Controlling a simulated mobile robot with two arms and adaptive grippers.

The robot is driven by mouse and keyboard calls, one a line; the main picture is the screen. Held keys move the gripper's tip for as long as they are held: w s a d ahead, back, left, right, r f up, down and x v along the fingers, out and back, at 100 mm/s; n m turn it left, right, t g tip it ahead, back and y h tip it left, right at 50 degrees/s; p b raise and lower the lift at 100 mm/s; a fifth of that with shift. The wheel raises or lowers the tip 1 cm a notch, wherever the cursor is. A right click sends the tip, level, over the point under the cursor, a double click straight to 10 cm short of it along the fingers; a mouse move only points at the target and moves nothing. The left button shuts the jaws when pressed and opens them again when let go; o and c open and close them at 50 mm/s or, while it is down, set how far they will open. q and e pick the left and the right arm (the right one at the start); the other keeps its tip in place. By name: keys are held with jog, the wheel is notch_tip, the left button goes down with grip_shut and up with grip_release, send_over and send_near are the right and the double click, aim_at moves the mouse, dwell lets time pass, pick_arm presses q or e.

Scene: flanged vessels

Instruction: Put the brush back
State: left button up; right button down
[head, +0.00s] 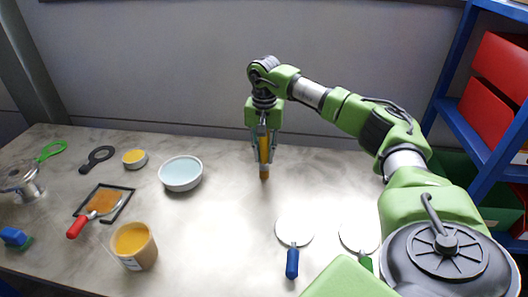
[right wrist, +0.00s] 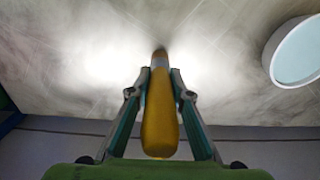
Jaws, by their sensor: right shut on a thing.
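The brush (head: 264,173) has a yellow-orange handle and a brownish lower end that points down. My right gripper (head: 264,158) is shut on it and holds it about upright over the back middle of the table. In the right wrist view the brush (right wrist: 158,125) lies between the two fingers of the gripper (right wrist: 160,92), with its far end towards the table. Whether that end touches the table I cannot tell. My left gripper is not in view.
A white bowl with pale blue content (head: 181,173) stands left of the brush. Further left are an orange-filled cup (head: 134,246), a small yellow dish (head: 135,158), a red-handled tool (head: 90,218) on a dark-rimmed tray, and magnifiers. Two round-headed tools (head: 293,240) lie front right. The middle is clear.

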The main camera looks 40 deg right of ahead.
jog(key=shift+f, duration=0.25)
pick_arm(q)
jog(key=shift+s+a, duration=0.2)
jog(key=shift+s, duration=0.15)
pick_arm(e)
jog(key=shift+a, duration=0.1)
jog(key=shift+f, duration=0.15)
jog(key=c, duration=1.8)
grip_release()
jog(key=shift+c, duration=0.2)
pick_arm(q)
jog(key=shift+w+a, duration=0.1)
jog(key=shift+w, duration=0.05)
